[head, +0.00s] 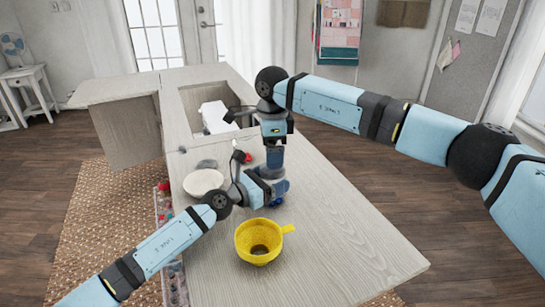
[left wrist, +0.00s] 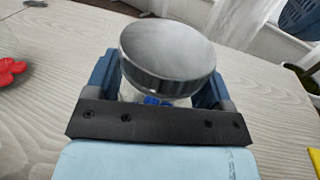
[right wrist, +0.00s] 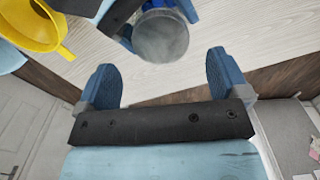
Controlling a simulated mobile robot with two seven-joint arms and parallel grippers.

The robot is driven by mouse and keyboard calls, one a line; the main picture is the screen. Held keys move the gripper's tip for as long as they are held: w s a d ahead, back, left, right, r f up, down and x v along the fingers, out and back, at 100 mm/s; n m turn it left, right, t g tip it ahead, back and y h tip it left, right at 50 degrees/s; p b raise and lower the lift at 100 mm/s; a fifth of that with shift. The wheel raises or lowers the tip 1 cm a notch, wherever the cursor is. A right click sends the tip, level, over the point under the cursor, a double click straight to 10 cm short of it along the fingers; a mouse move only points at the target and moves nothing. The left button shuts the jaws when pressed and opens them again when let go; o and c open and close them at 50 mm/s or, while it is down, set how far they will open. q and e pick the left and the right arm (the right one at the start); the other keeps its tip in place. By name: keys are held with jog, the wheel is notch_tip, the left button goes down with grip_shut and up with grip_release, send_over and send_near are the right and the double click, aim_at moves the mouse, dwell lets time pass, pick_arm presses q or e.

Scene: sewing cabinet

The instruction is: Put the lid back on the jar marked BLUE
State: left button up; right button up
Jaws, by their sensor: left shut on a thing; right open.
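In the left wrist view a silver metal lid (left wrist: 168,50) covers the top of a clear jar with blue contents (left wrist: 153,100). My left gripper (left wrist: 163,75) is shut on this jar, one finger on each side. I cannot tell whether the lid sits fully down, and no BLUE marking is readable. The lid also shows as a grey disc in the right wrist view (right wrist: 160,36). In the head view my left gripper (head: 277,190) is over the table, with the jar largely hidden. My right gripper (right wrist: 163,64) is open and empty, close to the lid.
A yellow funnel-like cup (head: 258,243) stands on the table (head: 350,240) in front of the grippers. A white machine (head: 216,117) sits in the cabinet recess. The table's right front is clear.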

jog(key=shift+o, duration=0.6)
notch_tip(320, 180, up, 12)
dwell(0.4)
pick_arm(q)
jog(key=o, duration=1.7)
jog(key=p+v, duration=0.1)
jog(key=v, duration=1.2)
jog(key=shift+s+a, duration=0.25)
jog(key=shift+a, duration=0.05)
pick_arm(e)
jog(key=shift+r, duration=0.5)
